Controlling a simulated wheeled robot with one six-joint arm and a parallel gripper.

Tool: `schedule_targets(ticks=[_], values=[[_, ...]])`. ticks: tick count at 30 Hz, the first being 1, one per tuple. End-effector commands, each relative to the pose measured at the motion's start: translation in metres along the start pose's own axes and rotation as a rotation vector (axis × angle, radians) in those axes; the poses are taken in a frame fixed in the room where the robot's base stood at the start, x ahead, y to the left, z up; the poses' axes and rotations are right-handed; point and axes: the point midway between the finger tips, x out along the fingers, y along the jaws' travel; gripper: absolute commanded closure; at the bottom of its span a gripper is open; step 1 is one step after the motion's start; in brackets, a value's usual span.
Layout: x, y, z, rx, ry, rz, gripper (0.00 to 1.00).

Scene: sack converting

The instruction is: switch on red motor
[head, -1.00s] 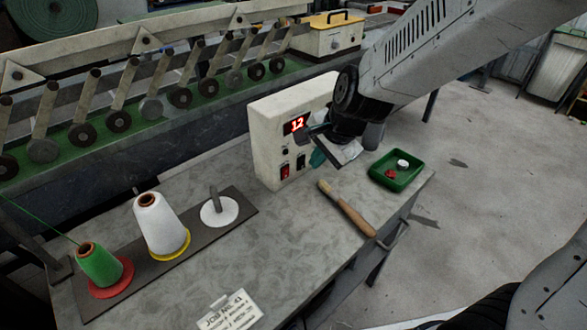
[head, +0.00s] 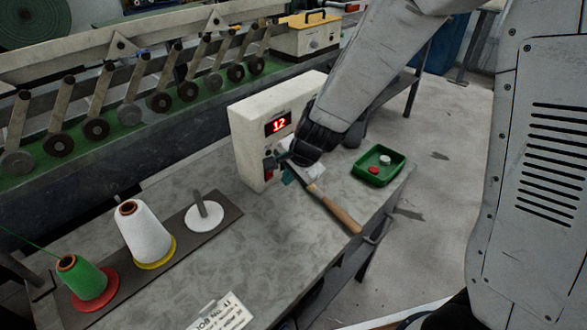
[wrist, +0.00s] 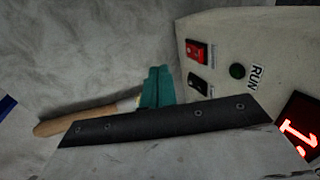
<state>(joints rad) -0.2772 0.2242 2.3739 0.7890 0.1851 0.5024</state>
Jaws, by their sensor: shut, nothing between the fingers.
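The red rocker switch (wrist: 198,52) is on the front panel of the pale control box (head: 243,128). A black rocker switch (wrist: 198,83) sits beside it, and a green round lamp or button (wrist: 237,71) is by the word RUN. The box's display (head: 279,124) glows red with 12. My gripper shows teal fingers (wrist: 157,88) pressed together and empty. In the wrist view they are left of the switches, with a gap in the picture. In the head view my gripper is close in front of the panel and hides part of it. I cannot tell whether it touches.
A wooden-handled tool (head: 339,213) lies on the bench just below my gripper. A green tray (head: 379,167) with small red and white pieces is to the right. Thread cones in white (head: 143,229) and green (head: 80,277) stand at left.

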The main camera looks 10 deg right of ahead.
Motion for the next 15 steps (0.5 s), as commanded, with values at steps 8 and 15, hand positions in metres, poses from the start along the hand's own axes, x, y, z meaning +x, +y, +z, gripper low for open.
schedule_targets(ticks=[8,15], values=[[0.015,-0.02,0.0,-0.003,0.001,0.0,1.0],[0.02,-0.037,0.0,-0.001,0.0,0.0,1.0]])
